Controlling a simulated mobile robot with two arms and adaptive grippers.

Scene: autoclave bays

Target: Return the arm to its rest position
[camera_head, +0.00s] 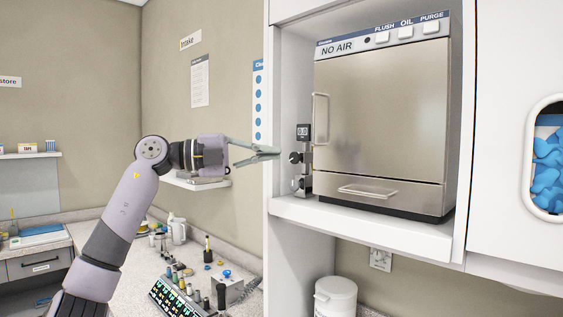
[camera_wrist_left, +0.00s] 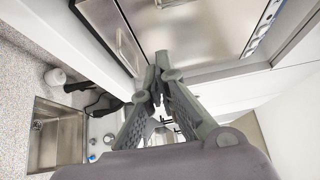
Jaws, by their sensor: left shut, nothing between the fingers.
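My left arm (camera_head: 117,218) comes in from the lower left in the head view, bent at the elbow. Its left gripper (camera_head: 276,152) points right, in front of the edge of the white cabinet bay. The fingers are shut and hold nothing. In the left wrist view the left gripper (camera_wrist_left: 160,75) shows with its fingertips together. A steel autoclave unit (camera_head: 380,120) stands in the bay to the right of the fingertips, apart from them. My right gripper is not in view.
A gauge fixture (camera_head: 301,160) stands close by the fingertips, left of the autoclave. The bay shelf (camera_head: 365,226) has a front edge. Below, the counter (camera_head: 135,265) holds several small bottles and a tray of vials. A white tub (camera_head: 335,298) stands under the bay.

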